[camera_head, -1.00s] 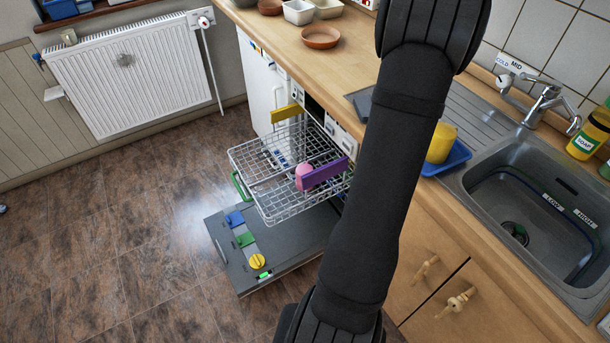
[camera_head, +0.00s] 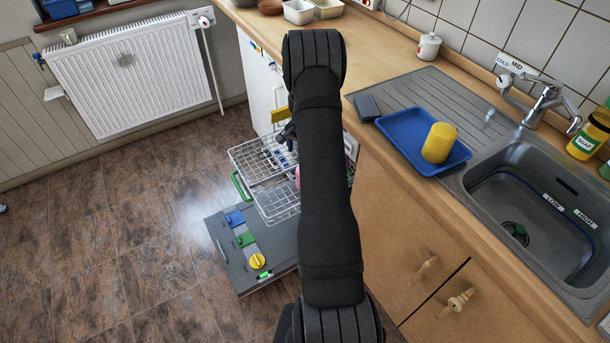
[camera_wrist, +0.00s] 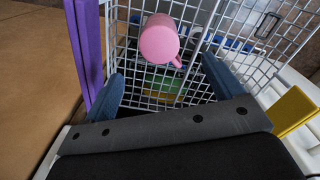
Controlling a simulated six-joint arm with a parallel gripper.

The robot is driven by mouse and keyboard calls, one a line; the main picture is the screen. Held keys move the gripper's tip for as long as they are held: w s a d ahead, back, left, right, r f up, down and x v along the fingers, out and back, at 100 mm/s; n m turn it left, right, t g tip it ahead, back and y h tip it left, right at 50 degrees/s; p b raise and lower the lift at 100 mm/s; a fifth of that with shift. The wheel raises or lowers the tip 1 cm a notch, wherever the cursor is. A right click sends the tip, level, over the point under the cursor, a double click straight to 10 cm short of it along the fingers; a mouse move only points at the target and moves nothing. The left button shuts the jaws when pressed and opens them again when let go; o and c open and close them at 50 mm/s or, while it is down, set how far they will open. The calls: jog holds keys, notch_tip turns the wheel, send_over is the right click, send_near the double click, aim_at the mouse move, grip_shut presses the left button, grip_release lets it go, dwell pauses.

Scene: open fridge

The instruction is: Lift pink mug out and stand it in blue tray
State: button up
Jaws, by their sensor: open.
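The pink mug (camera_wrist: 159,40) sits in the white wire dishwasher rack (camera_wrist: 240,25), its handle toward the lower right in the wrist view. In the head view my arm hides most of the mug; only a sliver of pink (camera_head: 297,176) shows. My gripper (camera_wrist: 162,82) is open above the rack, its two blue fingers apart, with the mug ahead of and between them, not gripped.
A purple board (camera_wrist: 88,45) stands close beside my left finger in the wrist view. A yellow board (camera_wrist: 292,110) is at the right. The open dishwasher door (camera_head: 285,240) lies below the rack. The tray's left part is clear.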

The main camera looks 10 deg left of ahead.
notch_tip(320, 180, down, 10)
jog(key=shift+d+r, duration=0.1)
jog(key=shift+r, duration=0.05)
jog(key=shift+w+d+f, duration=0.1)
jog(key=shift+w+f, duration=0.05)
jog(key=shift+f, duration=1.25)
jog(key=shift+w+d+f, duration=0.1)
jog(key=shift+w+f, duration=0.05)
jog(key=shift+f, duration=1.25)
jog(key=c, duration=1.2)
jog(key=shift+r, duration=0.1)
notch_tip(320, 180, up, 7)
jog(key=shift+r, duration=0.1)
jog(key=s+a, duration=2.2)
jog(key=shift+s+a+f, duration=0.2)
jog(key=shift+s+a, duration=0.15)
